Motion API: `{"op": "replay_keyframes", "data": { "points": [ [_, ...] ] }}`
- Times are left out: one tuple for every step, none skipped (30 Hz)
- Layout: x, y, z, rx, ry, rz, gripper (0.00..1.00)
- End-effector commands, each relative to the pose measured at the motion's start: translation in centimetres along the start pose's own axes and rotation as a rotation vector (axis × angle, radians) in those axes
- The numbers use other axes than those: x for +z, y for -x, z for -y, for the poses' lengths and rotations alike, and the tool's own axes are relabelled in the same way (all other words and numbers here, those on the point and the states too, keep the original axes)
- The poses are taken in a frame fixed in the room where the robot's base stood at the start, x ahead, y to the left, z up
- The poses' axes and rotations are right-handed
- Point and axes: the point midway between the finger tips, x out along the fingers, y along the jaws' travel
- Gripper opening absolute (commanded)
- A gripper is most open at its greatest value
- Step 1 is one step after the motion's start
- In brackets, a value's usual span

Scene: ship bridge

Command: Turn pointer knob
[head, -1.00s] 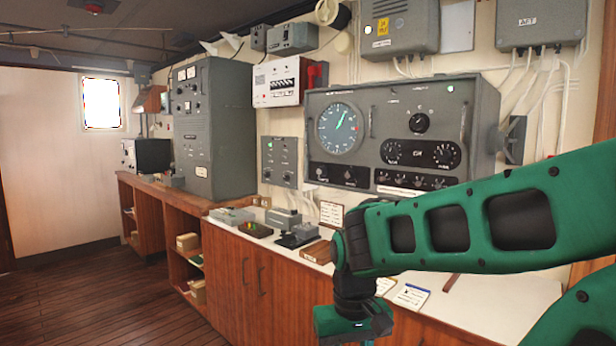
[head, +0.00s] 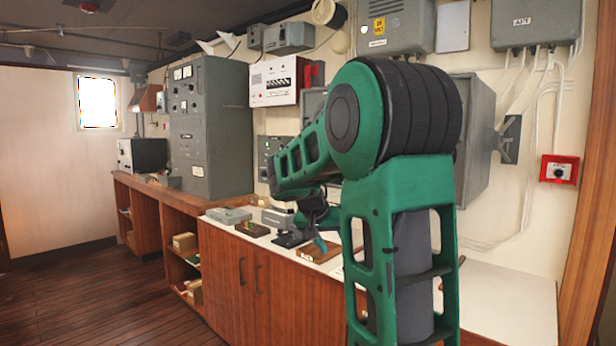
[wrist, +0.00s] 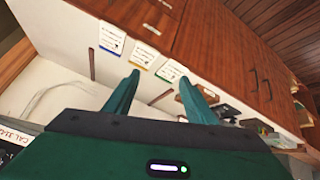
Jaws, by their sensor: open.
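Which knob is the pointer knob is not clear. The grey instrument panel (head: 472,150) on the wall is mostly hidden behind my arm in the head view, and its knobs and dial do not show. A red square switch box with a dark round knob (head: 559,171) is on the wall to its right. My gripper (wrist: 160,78) is open and empty in the wrist view, its fingers above the white counter. In the head view it is mostly hidden behind my arm, with a teal finger (head: 319,245) low near the counter. No knob shows between the fingers.
The white counter (head: 500,300) runs below the panel, its right part bare. Small cards (wrist: 145,54) lie along its front edge. Grey devices (head: 280,218) and a brown tray (head: 312,253) stand further left. Wooden cabinets (head: 235,265) are below.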

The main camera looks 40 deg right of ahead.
Motion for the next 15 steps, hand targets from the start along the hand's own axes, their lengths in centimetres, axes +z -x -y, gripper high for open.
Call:
{"op": "replay_keyframes", "data": {
  "points": [
    [-2.6, -0.3, 1.4, 0.030, -0.028, -0.062, 0.50],
    [-4.1, -0.2, 2.0, 0.047, -0.048, -0.101, 0.50],
    [-6.0, -0.2, 2.8, 0.069, -0.075, -0.153, 0.50],
    [-7.4, -0.1, 3.5, 0.085, -0.093, -0.195, 0.50],
    [-8.8, 0.1, 4.1, 0.100, -0.112, -0.236, 0.50],
    [-10.5, 0.4, 5.0, 0.119, -0.135, -0.291, 0.50],
    [-11.7, 0.8, 5.8, 0.132, -0.151, -0.334, 0.50],
    [-12.9, 1.1, 6.5, 0.145, -0.168, -0.378, 0.50],
    [-14.4, 1.7, 7.5, 0.160, -0.189, -0.436, 0.50],
    [-15.4, 2.2, 8.3, 0.170, -0.203, -0.480, 0.50],
    [-16.3, 2.8, 9.0, 0.181, -0.218, -0.523, 0.50],
    [-17.4, 3.5, 10.0, 0.192, -0.236, -0.579, 0.50],
    [-18.1, 4.2, 10.7, 0.198, -0.248, -0.621, 0.50],
    [-18.7, 4.8, 11.4, 0.204, -0.258, -0.658, 0.50],
    [-19.4, 5.6, 12.3, 0.210, -0.272, -0.706, 0.50]
  ]
}}
